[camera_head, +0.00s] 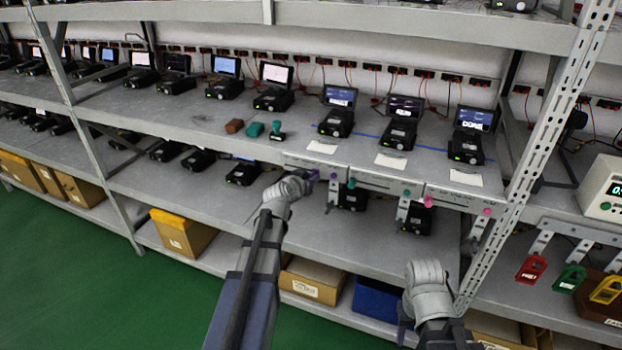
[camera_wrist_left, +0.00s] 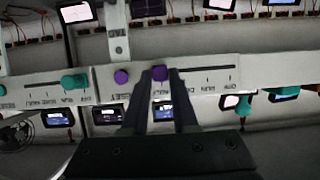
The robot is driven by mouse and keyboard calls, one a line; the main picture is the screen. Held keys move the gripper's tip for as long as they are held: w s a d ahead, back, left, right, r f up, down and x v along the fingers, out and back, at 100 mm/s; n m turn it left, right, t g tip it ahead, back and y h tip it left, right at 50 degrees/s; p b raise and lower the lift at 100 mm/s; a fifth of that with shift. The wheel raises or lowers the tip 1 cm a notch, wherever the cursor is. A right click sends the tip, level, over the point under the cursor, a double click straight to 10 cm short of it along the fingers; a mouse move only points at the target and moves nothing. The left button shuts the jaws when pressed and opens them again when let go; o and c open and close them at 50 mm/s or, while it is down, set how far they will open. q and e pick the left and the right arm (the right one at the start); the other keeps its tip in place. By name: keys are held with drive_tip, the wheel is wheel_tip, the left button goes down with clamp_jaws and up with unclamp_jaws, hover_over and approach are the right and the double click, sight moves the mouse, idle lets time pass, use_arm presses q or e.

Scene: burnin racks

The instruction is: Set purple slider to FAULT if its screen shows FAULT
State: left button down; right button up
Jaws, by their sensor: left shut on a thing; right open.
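The purple slider knob (camera_wrist_left: 159,72) sits on a light label strip (camera_head: 316,165) on the shelf's front edge. My left gripper (camera_head: 314,176) is shut on this knob; its two dark fingers reach up to it in the left wrist view. The knob is at the end of its track beside a purple round button (camera_wrist_left: 121,76), which also shows in the head view (camera_head: 334,176). The strip's print is upside down in the wrist view. Above the strip stands a black device with a lit screen (camera_head: 340,96); its text is too small to read. My right gripper (camera_head: 404,320) is open, low at the front.
Neighbouring strips carry teal (camera_head: 351,184) and pink (camera_head: 428,200) knobs. A device screen at right reads DONE (camera_head: 474,118). A perforated post (camera_head: 540,130) stands to the right. Red, green and yellow tags (camera_head: 570,279) hang beyond it. Boxes lie on the bottom shelf.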

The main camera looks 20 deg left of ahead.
use_arm(q)
drive_tip(key=shift+d, duration=0.15)
drive_tip(key=c, duration=0.7)
unclamp_jaws()
drive_tip(key=shift+d, duration=0.15)
drive_tip(key=p+v, duration=0.3)
drive_tip(key=v, duration=0.4)
drive_tip(key=shift+s, duration=0.35)
drive_tip(key=shift+r, duration=0.15)
